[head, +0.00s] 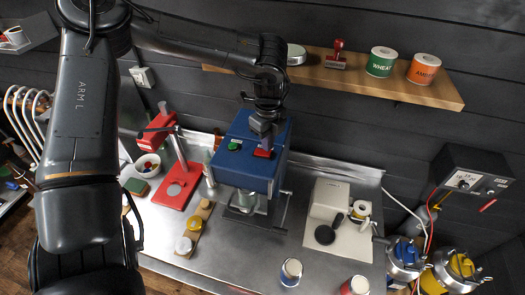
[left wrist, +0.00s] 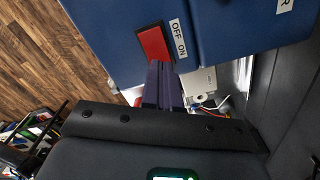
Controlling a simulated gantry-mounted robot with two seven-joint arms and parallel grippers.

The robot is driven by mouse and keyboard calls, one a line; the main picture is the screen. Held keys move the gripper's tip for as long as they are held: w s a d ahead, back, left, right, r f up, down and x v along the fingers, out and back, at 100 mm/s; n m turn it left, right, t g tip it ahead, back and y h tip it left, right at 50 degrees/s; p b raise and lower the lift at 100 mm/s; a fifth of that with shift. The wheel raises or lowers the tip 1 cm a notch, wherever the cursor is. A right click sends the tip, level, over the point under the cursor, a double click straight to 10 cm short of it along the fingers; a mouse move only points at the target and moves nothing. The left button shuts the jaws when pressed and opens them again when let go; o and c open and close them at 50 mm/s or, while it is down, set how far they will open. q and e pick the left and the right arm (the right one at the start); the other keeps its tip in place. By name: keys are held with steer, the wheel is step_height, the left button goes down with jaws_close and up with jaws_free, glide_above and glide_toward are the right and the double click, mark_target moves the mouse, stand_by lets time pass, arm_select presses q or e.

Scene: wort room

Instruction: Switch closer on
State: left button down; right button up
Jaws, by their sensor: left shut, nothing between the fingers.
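The closer is a blue box-shaped machine (head: 250,178) standing on the steel bench, with a green button (head: 234,146) and a red rocker switch (head: 263,153) on its top. In the left wrist view the red switch (left wrist: 153,43) lies beside a white label (left wrist: 178,38) reading OFF and ON. My left gripper (head: 266,143) is shut and empty, pointing down just at the red switch. In the left wrist view its fingertips (left wrist: 160,66) are close to the switch's lower edge; I cannot tell whether they touch. The switch's tilt is unclear. My right gripper is in neither view.
A wooden shelf (head: 320,83) with labelled tins and a red stamp (head: 336,55) runs behind the closer. A red press (head: 173,190) stands left of it, a white scale (head: 328,199) right. Cans (head: 291,272) stand at the bench front. My left arm covers the left side.

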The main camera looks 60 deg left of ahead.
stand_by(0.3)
arm_select(q)
steer(key=shift+f+b, duration=0.3)
steer(key=shift+f, duration=0.05)
stand_by(0.5)
steer(key=shift+f+b, duration=0.5)
steer(key=shift+f, duration=0.15)
steer(key=shift+r, duration=0.1)
steer(key=shift+r+p, duration=2.35)
steer(key=shift+r, duration=1.1)
